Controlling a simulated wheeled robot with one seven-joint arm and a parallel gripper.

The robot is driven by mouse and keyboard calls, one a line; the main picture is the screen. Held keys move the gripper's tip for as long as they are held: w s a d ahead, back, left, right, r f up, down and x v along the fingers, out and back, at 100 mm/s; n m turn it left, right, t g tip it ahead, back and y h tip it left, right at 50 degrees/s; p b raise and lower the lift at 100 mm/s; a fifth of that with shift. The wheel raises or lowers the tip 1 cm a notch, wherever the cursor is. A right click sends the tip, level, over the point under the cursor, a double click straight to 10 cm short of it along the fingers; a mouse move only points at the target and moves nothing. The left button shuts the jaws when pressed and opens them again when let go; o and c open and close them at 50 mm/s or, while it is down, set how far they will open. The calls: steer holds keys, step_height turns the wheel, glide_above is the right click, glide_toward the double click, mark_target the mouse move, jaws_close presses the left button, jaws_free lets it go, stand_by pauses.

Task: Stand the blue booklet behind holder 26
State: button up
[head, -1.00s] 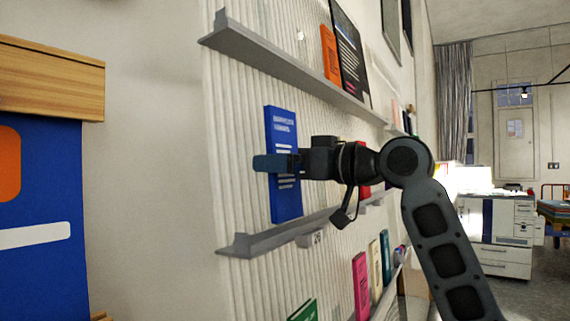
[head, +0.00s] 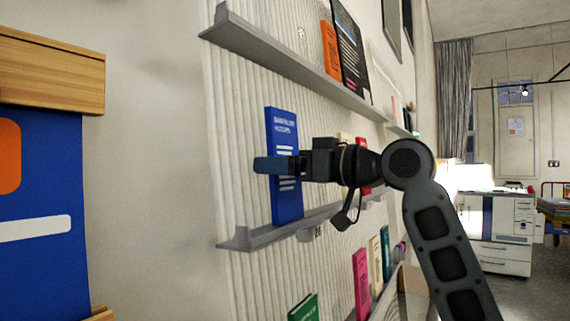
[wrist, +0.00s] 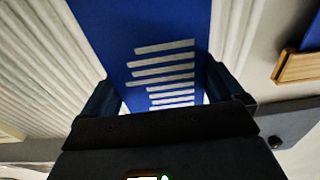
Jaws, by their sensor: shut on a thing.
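The blue booklet (head: 284,135) with white lettering stands upright at the ribbed wall, above the near end of the middle grey ledge. My gripper (head: 278,164) is shut on it across its width at mid height. In the wrist view the booklet (wrist: 150,30) fills the space between the two fingers (wrist: 158,92). The label of holder 26 (head: 318,233) shows on the front of the middle ledge (head: 262,238), below and right of the booklet. The booklet's lower edge is at the ledge; whether it rests on it I cannot tell.
An upper ledge (head: 270,60) holds an orange booklet (head: 329,52) and a dark one (head: 350,55). Lower down stand green (head: 303,308), pink (head: 361,283) and cream (head: 375,267) booklets. A red booklet (head: 363,178) is partly behind my arm. A large blue panel with wood trim (head: 50,75) stands at left.

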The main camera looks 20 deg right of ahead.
stand_by(0.3)
steer(key=shift+d+f+b, duration=0.1)
steer(key=shift+f+b, duration=0.2)
steer(key=shift+f, duration=0.2)
steer(key=o, duration=0.7)
steer(key=shift+o, duration=0.2)
steer(key=v, duration=0.8)
steer(key=shift+b, duration=0.45)
